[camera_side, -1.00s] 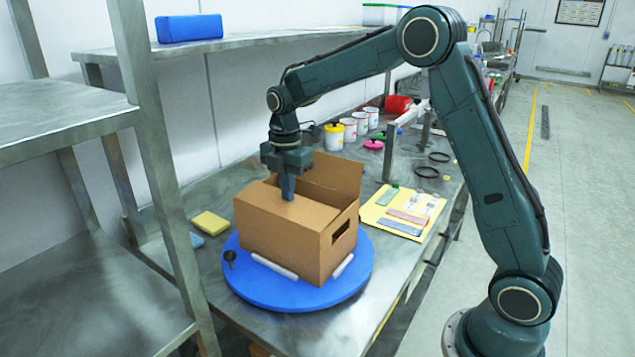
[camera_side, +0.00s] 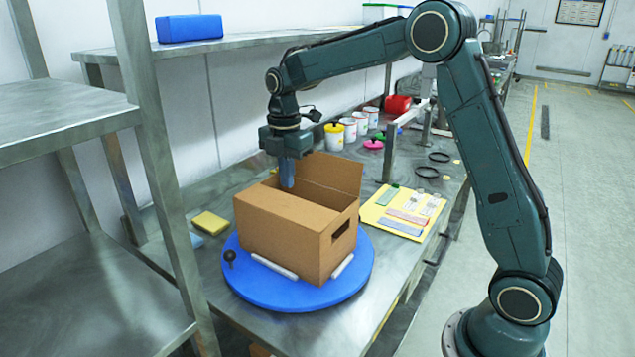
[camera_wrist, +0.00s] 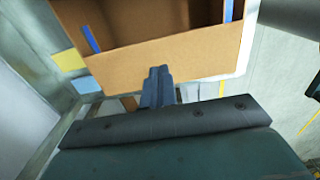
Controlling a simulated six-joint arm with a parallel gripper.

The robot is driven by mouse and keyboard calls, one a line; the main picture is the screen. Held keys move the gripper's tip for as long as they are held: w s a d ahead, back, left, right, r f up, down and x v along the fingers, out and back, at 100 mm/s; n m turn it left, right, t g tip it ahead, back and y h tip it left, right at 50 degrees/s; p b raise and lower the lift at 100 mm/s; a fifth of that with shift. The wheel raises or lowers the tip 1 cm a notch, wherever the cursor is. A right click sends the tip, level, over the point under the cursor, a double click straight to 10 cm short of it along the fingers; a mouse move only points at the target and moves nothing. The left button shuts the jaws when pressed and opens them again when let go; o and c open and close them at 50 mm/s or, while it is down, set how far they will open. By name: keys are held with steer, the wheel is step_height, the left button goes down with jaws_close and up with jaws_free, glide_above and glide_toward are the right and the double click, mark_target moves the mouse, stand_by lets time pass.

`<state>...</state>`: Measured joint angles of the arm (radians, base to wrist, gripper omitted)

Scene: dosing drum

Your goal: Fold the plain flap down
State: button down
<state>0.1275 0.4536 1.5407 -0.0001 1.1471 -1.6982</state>
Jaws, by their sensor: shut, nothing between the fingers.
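An open brown cardboard box (camera_side: 285,238) sits on a round blue turntable (camera_side: 300,296). A plain cardboard flap (camera_side: 335,172) stands up at the box's far side, above the rim. The near wall has no marks that I can see, and the right end has a dark hand hole. My gripper (camera_side: 288,180) points down over the box opening, its fingers shut and empty, left of the raised flap. In the wrist view my gripper (camera_wrist: 158,78) shows in front of a plain cardboard panel (camera_wrist: 175,60), with blue strips inside the box. Whether the fingers touch cardboard is unclear.
White bars (camera_side: 274,267) and a black knob (camera_side: 229,256) sit on the turntable beside the box. A yellow sheet (camera_side: 402,212) with cards lies to the right, a yellow sponge (camera_side: 210,223) to the left. Several paint pots stand behind. A metal shelf frame (camera_side: 160,150) rises at left.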

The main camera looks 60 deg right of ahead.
step_height(320, 180, up, 4)
steer(key=shift+r, duration=0.1)
stand_by(0.4)
steer(key=s+a+r+m+t, duration=0.1)
steer(key=s+a+r+m, duration=0.2)
steer(key=s, duration=0.4)
steer(key=s+a+r+m+t, duration=0.1)
steer(key=s+r+m+t, duration=0.1)
steer(key=s+r+m, duration=0.45)
steer(key=s+a+f+m+t, duration=0.1)
steer(key=s+f+m, duration=0.2)
steer(key=s, duration=0.5)
steer(key=s+a+f+m+t, duration=0.1)
steer(key=s+f+m, duration=0.2)
steer(key=s+m, duration=0.2)
steer(key=s, duration=0.3)
steer(key=shift+s+f+t, duration=0.3)
steer(key=shift+f, duration=0.05)
steer(key=shift+a+m, duration=0.1)
steer(key=shift+m, duration=0.15)
